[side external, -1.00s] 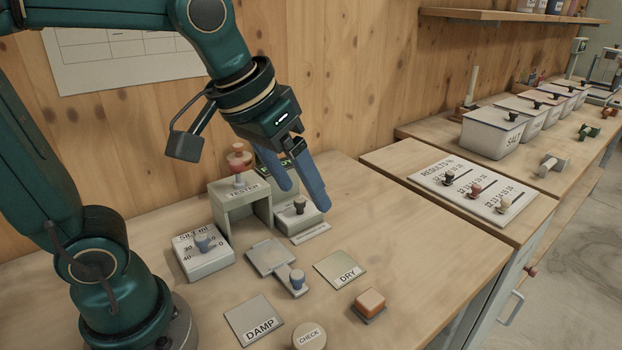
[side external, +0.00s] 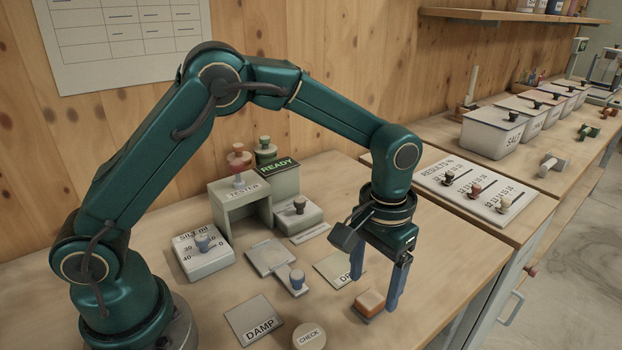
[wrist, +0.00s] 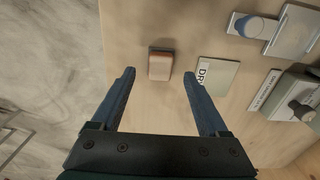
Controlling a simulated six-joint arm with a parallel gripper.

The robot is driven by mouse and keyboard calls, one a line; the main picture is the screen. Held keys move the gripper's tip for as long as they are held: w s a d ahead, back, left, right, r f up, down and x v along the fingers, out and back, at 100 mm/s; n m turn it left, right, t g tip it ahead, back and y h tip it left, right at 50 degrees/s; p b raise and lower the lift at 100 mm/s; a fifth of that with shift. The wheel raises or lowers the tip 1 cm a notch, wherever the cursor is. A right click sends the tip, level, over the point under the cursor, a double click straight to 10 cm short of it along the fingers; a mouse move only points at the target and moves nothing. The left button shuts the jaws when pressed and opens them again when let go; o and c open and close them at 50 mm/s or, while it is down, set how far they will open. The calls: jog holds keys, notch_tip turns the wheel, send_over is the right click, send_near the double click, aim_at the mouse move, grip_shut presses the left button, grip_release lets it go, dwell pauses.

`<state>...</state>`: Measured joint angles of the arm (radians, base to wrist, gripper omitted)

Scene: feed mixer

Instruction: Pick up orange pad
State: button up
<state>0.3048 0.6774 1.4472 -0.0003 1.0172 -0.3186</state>
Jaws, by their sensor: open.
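The orange pad (side external: 370,301) is a small block on a dark base, lying on the table near its front edge in the side view. In the wrist view the pad (wrist: 160,66) lies ahead of the fingertips, about midway between their lines. My gripper (side external: 377,292) is open and empty, pointing down above and close to the pad. Its blue fingers (wrist: 159,75) stand wide apart in the wrist view. In the side view one finger overlaps the pad's right edge. I cannot tell whether it touches.
The DRY plate (wrist: 218,76) lies beside the pad, partly hidden by my gripper in the side view. The DAMP plate (side external: 255,319), a round CHECK knob (side external: 309,336) and a small blue-knobbed plate (side external: 293,280) lie left. The tester (side external: 240,205) stands behind.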

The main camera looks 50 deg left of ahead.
aim_at(370, 298)
jog(key=shift+f, duration=1.65)
jog(key=shift+c, duration=0.3)
grip_shut()
jog(key=shift+r, duration=0.1)
jog(key=shift+r, duration=0.5)
jog(key=r, duration=0.1)
jog(key=a+r, duration=0.1)
jog(key=r, duration=0.2)
jog(key=shift+a, duration=0.25)
jog(key=s+a+r, duration=0.1)
jog(key=a+r, duration=0.5)
jog(key=a, duration=0.4)
jog(key=shift+s, duration=0.2)
